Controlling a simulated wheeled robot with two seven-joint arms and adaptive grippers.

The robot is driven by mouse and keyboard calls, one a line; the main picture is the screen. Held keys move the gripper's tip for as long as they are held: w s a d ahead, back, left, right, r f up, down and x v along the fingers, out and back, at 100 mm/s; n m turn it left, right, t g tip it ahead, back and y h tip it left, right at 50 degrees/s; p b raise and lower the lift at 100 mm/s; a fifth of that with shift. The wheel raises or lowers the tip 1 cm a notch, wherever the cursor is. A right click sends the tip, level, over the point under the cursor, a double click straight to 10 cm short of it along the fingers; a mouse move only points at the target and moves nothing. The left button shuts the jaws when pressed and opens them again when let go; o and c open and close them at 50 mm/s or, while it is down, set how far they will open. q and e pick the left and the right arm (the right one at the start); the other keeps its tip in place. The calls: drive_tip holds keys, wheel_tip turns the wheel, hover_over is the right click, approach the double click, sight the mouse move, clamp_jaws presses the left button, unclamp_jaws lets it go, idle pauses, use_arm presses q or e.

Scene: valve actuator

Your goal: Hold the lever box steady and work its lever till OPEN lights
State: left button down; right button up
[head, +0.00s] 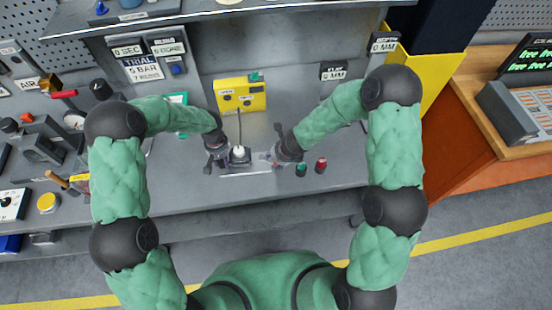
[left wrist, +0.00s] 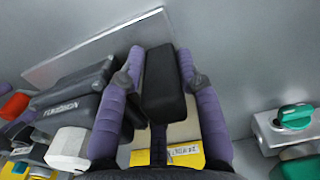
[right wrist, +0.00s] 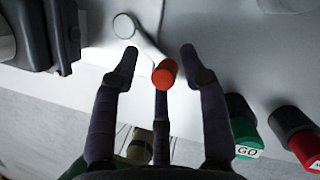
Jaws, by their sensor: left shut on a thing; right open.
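The lever box (head: 240,156) is a small dark block on the bench below a yellow panel (head: 256,98) with a label reading OPEN. Whether its lamp is lit is unclear. My left gripper (head: 225,155) is at the box's left side. In the left wrist view its fingers are shut on a black block (left wrist: 163,82), which looks like part of the lever box. My right gripper (head: 272,158) is open at the box's right. In the right wrist view a pale lever (right wrist: 148,45) runs to a red knob (right wrist: 164,73) between the open fingers, with visible gaps on both sides.
A green GO button (head: 301,169) and a red button (head: 321,163) stand just right of my right gripper; the green one also shows in the right wrist view (right wrist: 238,118). Tools and devices crowd the bench's left. The bench's right front is mostly clear.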

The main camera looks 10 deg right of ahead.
drive_tip(key=v, duration=0.7)
drive_tip(key=shift+r, duration=0.15)
idle(0.4)
drive_tip(key=shift+s, duration=0.15)
drive_tip(key=shift+c, duration=0.3)
